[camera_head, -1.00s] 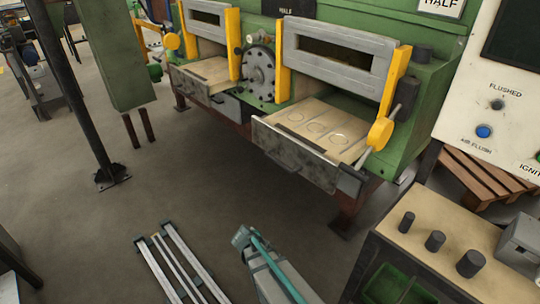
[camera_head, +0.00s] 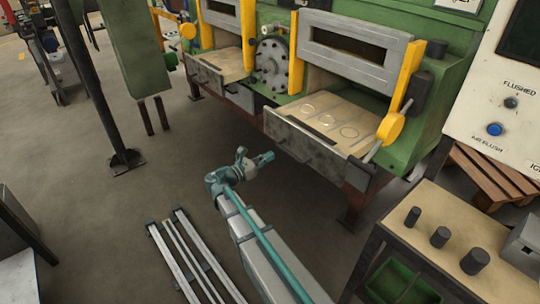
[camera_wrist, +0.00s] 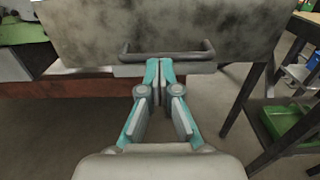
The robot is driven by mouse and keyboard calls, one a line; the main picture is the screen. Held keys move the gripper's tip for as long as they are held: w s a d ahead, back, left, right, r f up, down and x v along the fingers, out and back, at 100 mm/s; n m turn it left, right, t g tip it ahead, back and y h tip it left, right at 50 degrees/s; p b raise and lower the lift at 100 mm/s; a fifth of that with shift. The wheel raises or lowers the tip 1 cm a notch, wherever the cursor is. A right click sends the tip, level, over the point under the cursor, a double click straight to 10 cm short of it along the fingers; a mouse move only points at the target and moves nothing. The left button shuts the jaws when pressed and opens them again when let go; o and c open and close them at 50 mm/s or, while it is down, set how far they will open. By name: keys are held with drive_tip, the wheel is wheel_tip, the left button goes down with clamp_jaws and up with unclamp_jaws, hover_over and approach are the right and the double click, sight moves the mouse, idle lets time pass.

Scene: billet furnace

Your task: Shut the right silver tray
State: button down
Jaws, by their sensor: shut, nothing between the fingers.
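The right silver tray (camera_head: 296,143) is pulled out from under the right slot of the green furnace, with its inner shelf and ring marks showing. Its grey, stained front panel (camera_wrist: 225,28) fills the top of the wrist view. The tray's bar handle (camera_wrist: 190,53) runs across the lower panel. My gripper (camera_wrist: 160,66) is shut and empty, with its teal fingertips at the handle's middle in the wrist view; I cannot tell whether they touch. In the head view my gripper (camera_head: 264,158) is in front of and left of the tray front.
The left tray (camera_head: 214,68) is also pulled out. A yellow post and knob (camera_head: 390,126) stand at the right tray's side. A bench with dark pegs (camera_head: 438,237) and a green bin (camera_head: 398,283) stands at right.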

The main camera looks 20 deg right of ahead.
sight(297, 142)
drive_tip(key=p+x, duration=0.2)
drive_tip(key=x, duration=0.8)
drive_tip(key=shift+d+p, duration=0.25)
drive_tip(key=shift+p, duration=0.05)
drive_tip(key=shift+w+d+f, duration=0.1)
drive_tip(key=shift+w+d, duration=0.15)
drive_tip(key=shift+d, duration=0.45)
